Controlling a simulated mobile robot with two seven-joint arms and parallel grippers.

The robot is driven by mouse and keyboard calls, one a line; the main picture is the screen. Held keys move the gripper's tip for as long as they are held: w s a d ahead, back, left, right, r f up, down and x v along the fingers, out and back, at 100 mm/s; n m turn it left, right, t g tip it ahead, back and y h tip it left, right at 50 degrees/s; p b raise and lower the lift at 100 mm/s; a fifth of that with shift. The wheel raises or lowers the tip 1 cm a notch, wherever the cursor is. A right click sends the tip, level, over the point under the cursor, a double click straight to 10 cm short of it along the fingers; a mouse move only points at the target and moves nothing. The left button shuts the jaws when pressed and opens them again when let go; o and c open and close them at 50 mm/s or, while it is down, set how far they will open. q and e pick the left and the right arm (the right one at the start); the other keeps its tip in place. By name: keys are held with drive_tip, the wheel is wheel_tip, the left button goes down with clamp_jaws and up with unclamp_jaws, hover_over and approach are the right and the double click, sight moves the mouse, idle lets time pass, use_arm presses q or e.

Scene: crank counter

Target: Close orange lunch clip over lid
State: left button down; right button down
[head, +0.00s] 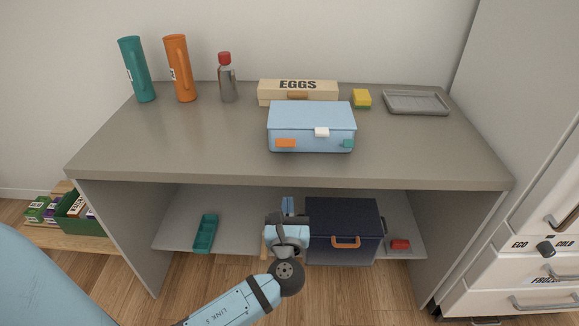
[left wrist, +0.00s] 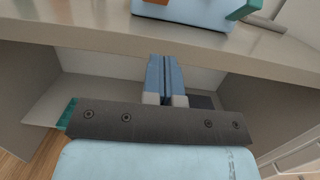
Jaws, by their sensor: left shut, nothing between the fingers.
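A light blue lunch box (head: 311,120) sits on the grey counter with its lid down. Its orange clip (head: 285,143) is on the front face at the left, a white clip (head: 321,132) is near the lid edge, and a teal clip (head: 347,143) is at the right. I cannot tell whether the orange clip grips the lid. My left gripper (head: 287,206) is below and in front of the counter edge, apart from the box, shut and empty. In the left wrist view its fingers (left wrist: 165,80) are together and the box's lower part (left wrist: 185,12) shows at the top.
The counter (head: 190,140) has free room left and right of the box. An egg carton (head: 298,92) stands close behind it, with a yellow-green sponge (head: 361,98) and grey tray (head: 415,102) at the right. A dark blue box (head: 342,225) sits on the lower shelf.

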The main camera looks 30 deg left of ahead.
sight(288, 175)
use_arm(q)
drive_tip(key=x, duration=0.9)
drive_tip(key=shift+w+a, duration=0.1)
drive_tip(key=w+r, duration=0.1)
drive_tip(key=w+a+r, duration=0.1)
drive_tip(key=shift+a+r, duration=0.1)
drive_tip(key=shift+r, duration=0.3)
drive_tip(key=shift+w+a+r, duration=0.15)
drive_tip(key=shift+w+r, duration=0.05)
drive_tip(key=shift+r, duration=0.15)
use_arm(e)
drive_tip(key=shift+r, duration=0.1)
use_arm(q)
drive_tip(key=shift+r+p, duration=0.4)
drive_tip(key=shift+p, duration=0.85)
drive_tip(key=shift+f+g, duration=0.1)
drive_tip(key=shift+g, duration=0.2)
drive_tip(key=shift+p, duration=0.3)
use_arm(e)
drive_tip(key=shift+s+d+r, duration=0.1)
drive_tip(key=shift+s+r, duration=0.05)
drive_tip(key=shift+r, duration=0.45)
